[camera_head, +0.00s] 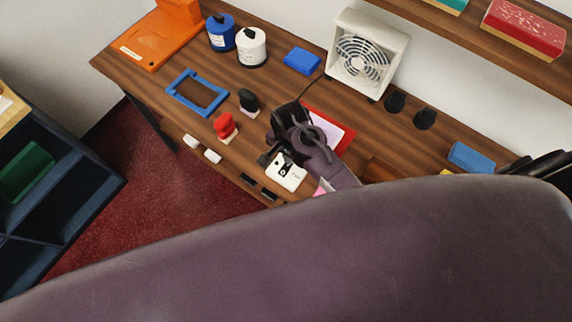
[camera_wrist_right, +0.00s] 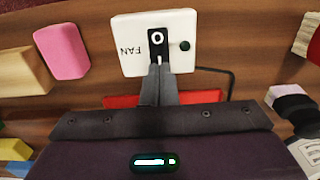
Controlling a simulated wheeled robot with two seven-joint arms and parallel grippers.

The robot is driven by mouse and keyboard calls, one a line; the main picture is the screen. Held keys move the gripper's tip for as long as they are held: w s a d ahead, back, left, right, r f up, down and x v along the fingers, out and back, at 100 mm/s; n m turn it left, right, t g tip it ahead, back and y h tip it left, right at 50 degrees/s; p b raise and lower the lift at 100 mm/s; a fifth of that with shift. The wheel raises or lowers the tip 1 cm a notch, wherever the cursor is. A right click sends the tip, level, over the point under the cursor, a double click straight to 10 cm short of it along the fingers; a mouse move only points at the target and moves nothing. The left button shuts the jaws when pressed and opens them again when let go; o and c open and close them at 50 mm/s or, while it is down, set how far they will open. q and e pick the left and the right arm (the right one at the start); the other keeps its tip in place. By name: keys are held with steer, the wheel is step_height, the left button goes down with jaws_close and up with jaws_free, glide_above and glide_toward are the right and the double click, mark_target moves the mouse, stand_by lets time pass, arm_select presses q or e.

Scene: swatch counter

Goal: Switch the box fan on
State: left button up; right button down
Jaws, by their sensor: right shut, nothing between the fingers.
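The white box fan (camera_head: 362,55) stands at the back of the wooden counter, facing forward, its round grille showing. A white switch box (camera_head: 291,180) lies near the front edge. In the right wrist view the switch box (camera_wrist_right: 134,53) carries the word FAN, a black rocker (camera_wrist_right: 157,41) marked with a white O, and a dark green dot (camera_wrist_right: 185,45). My right gripper (camera_head: 273,158) is shut and empty at the switch box; its fingertips (camera_wrist_right: 158,68) are at the rocker's near end. I cannot tell whether they touch. My left gripper is not in view.
A red-edged pad (camera_head: 341,142) lies behind my right gripper. Red (camera_head: 225,127) and black (camera_head: 249,101) stamps and a blue frame (camera_head: 181,94) are to the left. A pink block (camera_wrist_right: 62,51) lies beside the switch box. My own arm covers the lower head view.

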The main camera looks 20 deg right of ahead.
steer(key=shift+f+b, duration=0.35)
steer(key=shift+f, duration=0.65)
stand_by(0.3)
steer(key=shift+r, duration=0.1)
step_height(320, 180, up, 3)
steer(key=shift+f+p, duration=0.2)
steer(key=shift+p, duration=0.85)
steer(key=shift+r, duration=2.15)
